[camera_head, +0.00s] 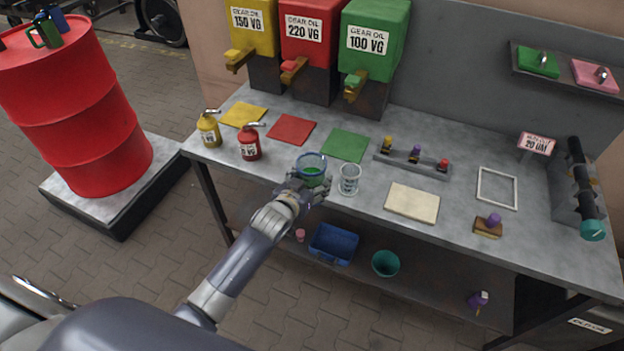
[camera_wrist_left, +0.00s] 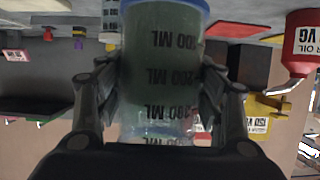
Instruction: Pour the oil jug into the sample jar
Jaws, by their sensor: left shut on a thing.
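The oil jug (camera_head: 311,163) is a clear vessel with a blue rim and green oil inside. My left gripper (camera_head: 303,190) is shut on it from the near side. The left wrist view is upside down; there the jug (camera_wrist_left: 160,60) fills the space between the fingers and shows dark ML markings. The jug looks upright; I cannot tell whether it touches the bench. The sample jar (camera_head: 349,180), clear with dark markings, stands upright on the bench just right of the jug. No oil shows clearly in it. My right gripper is not in view.
Red (camera_head: 250,142) and yellow (camera_head: 209,130) oil cans stand left of the jug. Gear oil dispensers (camera_head: 375,40) line the back. A stopper rack (camera_head: 413,165) and a pale pad (camera_head: 412,203) lie to the right. A blue bin (camera_head: 334,244) sits on the lower shelf.

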